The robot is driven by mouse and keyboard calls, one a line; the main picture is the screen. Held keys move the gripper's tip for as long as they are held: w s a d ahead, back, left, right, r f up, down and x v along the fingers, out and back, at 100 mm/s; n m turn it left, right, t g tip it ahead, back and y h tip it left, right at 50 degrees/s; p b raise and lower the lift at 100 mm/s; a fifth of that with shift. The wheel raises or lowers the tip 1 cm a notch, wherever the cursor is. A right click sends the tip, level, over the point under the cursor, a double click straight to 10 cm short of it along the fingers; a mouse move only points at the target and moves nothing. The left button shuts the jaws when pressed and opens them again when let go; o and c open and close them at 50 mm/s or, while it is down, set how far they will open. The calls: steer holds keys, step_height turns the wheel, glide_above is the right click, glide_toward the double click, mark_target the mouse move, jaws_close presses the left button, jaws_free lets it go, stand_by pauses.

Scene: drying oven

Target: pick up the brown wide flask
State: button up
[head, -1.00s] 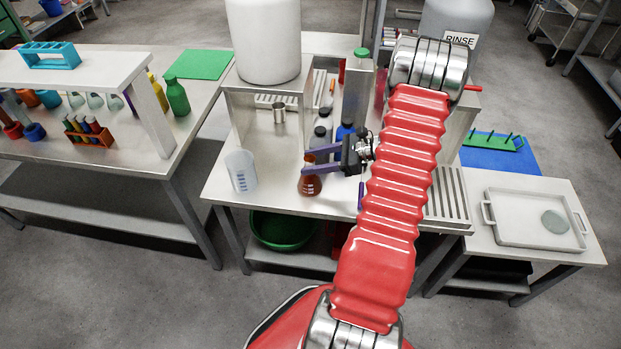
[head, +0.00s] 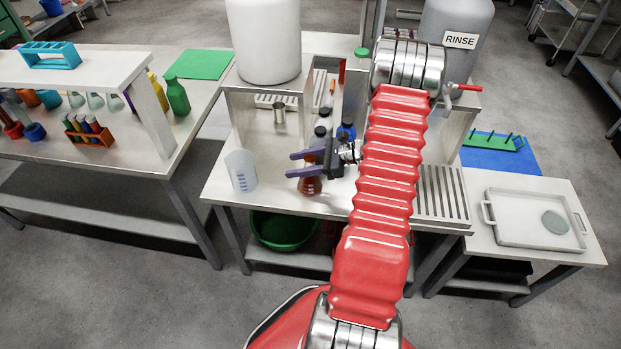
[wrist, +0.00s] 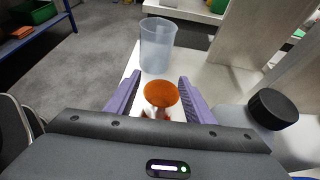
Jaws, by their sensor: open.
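The brown wide flask (head: 310,187) stands upright near the front edge of the metal table, partly hidden by my gripper in the head view. My gripper (head: 291,165) has its two purple fingers spread and pointing left over the flask's upper part. In the wrist view, the flask's round orange-brown top (wrist: 160,94) shows between the open fingers of my gripper (wrist: 160,76), with a gap on each side. The flask's lower body is mostly hidden there by the gripper body. I see no finger pressing on it.
A clear beaker (head: 241,171) stands left of the flask; the wrist view shows it beyond the fingertips (wrist: 158,46). A black-capped bottle (wrist: 273,108) is close on the right there. Dark-capped bottles (head: 321,131) stand behind the flask. A metal cup (head: 279,113) stands further back.

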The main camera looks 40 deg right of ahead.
steer(key=shift+c, duration=0.2)
jaws_close()
stand_by(0.6)
